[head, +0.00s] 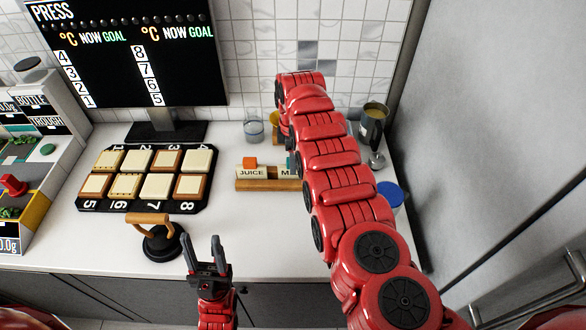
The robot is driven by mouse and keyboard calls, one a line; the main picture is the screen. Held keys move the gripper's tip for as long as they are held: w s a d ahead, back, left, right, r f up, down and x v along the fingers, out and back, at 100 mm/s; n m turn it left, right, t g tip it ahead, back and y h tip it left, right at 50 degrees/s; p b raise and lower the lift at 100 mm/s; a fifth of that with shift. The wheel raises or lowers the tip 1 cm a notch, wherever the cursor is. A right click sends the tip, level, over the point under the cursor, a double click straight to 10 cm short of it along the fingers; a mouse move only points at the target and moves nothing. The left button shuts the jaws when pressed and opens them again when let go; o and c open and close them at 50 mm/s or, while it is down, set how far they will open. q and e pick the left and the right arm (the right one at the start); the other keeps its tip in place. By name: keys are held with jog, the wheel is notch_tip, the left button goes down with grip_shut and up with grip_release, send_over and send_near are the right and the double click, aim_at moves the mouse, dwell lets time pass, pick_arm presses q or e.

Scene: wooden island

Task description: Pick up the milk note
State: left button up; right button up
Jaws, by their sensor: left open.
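A wooden stand (268,185) on the white counter holds small cards. The left card is the juice note (252,173), with an orange block on it. The milk note (286,173) is beside it, and only "MI" shows because my red right arm covers the rest. My left gripper (203,246) is open and empty at the counter's front edge, in front of and to the left of the stand. My right arm reaches up across the counter to the right of the stand. Its gripper is hidden behind its own links.
A numbered panel of square pads (112,198) and a black press with a wooden handle (160,238) stand to the left. Behind are a monitor (125,55) and a glass beaker (253,126). A metal pitcher (371,125) and a blue lid (390,194) are right of my arm.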

grip_shut()
jog(key=shift+r, duration=0.15)
